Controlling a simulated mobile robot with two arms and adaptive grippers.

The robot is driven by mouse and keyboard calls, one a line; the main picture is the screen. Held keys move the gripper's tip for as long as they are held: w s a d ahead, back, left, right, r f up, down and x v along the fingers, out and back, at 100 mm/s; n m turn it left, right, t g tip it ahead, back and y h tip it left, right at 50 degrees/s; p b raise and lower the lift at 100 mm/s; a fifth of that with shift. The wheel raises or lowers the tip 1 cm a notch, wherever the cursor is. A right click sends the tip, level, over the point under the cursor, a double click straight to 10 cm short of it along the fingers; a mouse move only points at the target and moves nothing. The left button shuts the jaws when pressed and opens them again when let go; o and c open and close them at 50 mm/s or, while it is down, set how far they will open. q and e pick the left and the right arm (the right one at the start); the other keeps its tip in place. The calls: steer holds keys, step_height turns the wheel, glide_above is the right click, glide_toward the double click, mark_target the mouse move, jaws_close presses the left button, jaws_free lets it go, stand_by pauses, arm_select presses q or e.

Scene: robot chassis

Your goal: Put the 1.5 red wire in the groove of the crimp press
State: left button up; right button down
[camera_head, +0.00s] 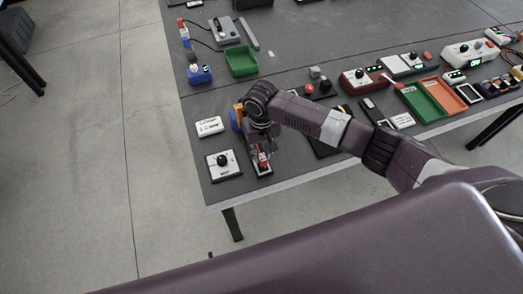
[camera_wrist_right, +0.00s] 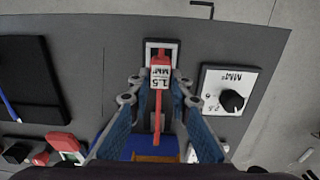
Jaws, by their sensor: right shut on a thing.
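The red wire (camera_wrist_right: 157,115) carries a white label reading 1.5 MM² in the right wrist view. It lies between the blue fingers of my right gripper (camera_wrist_right: 155,92), which is shut on it. Its red upper end overlaps a small black-framed pale plate (camera_wrist_right: 151,45); I cannot tell whether it touches. In the head view my right gripper (camera_head: 261,148) points down at the table's near left corner, over a narrow dark block (camera_head: 262,172) with red on it. A blue and orange object (camera_head: 236,117) stands behind the wrist. I cannot tell which part is the press groove. My left gripper is not in view.
A white dial panel with a black knob (camera_head: 223,165) sits close left of the gripper; it also shows in the wrist view (camera_wrist_right: 229,90). A white labelled box (camera_head: 209,126) lies behind it. A green tray (camera_head: 241,61) and several devices stand farther off. The table edge (camera_head: 290,183) is near.

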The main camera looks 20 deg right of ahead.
steer(key=shift+f, duration=0.6)
stand_by(0.4)
steer(key=shift+p, duration=0.3)
stand_by(0.6)
steer(key=shift+p, duration=0.4)
steer(key=shift+p, duration=0.4)
stand_by(0.3)
steer(key=shift+f+b, duration=0.55)
steer(key=shift+f, duration=0.45)
